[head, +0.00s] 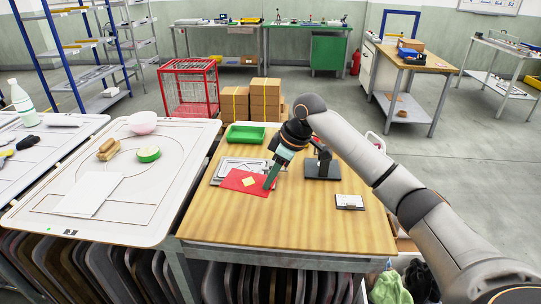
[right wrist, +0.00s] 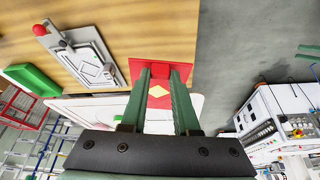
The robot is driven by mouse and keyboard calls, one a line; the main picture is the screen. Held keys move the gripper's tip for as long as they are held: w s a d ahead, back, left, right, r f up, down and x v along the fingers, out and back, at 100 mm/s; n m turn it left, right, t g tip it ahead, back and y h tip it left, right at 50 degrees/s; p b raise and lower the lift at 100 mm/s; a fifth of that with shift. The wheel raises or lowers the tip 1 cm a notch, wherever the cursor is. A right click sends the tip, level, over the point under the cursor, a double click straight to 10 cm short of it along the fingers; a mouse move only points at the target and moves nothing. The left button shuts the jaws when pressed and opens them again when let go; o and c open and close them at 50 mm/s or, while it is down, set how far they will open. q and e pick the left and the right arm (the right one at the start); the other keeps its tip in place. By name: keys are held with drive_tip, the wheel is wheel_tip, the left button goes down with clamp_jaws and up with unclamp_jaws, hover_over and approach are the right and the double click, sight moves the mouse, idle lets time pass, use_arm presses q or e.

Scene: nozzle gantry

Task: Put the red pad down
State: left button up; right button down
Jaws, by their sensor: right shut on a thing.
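The red pad (head: 236,184) is a flat red sheet with a yellow diamond in its middle. It also shows in the right wrist view (right wrist: 158,104). My right gripper (head: 268,185) is shut on the pad near its edge, its green fingers reaching down from the wrist. In the right wrist view a darker red part sits between the fingertips (right wrist: 160,72). The pad appears held above the wooden table (head: 300,222), partly covering a grey plate fixture (head: 233,163) in the head view; the exact gap is unclear. My left gripper is not in view.
A green tray (head: 246,134) stands behind the fixture. A dark stand (head: 322,168) and a small black-and-white item (head: 349,202) are on the right. The front of the table is clear. A white-topped table (head: 150,205) adjoins on the left.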

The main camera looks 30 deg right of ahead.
drive_tip(key=s+a+f+m+h, duration=0.1)
drive_tip(key=s+a+f+m, duration=0.3)
drive_tip(key=s, duration=0.7)
drive_tip(key=s+a+f+m+t+h, duration=0.1)
drive_tip(key=s+a+f+m, duration=0.3)
drive_tip(key=s+a+f, duration=0.4)
wheel_tip(320, 180, down, 3)
drive_tip(key=s, duration=0.2)
drive_tip(key=shift+s+a+f+h, duration=0.2)
drive_tip(key=shift+s+a+h, duration=0.1)
drive_tip(key=shift+s+h, duration=0.1)
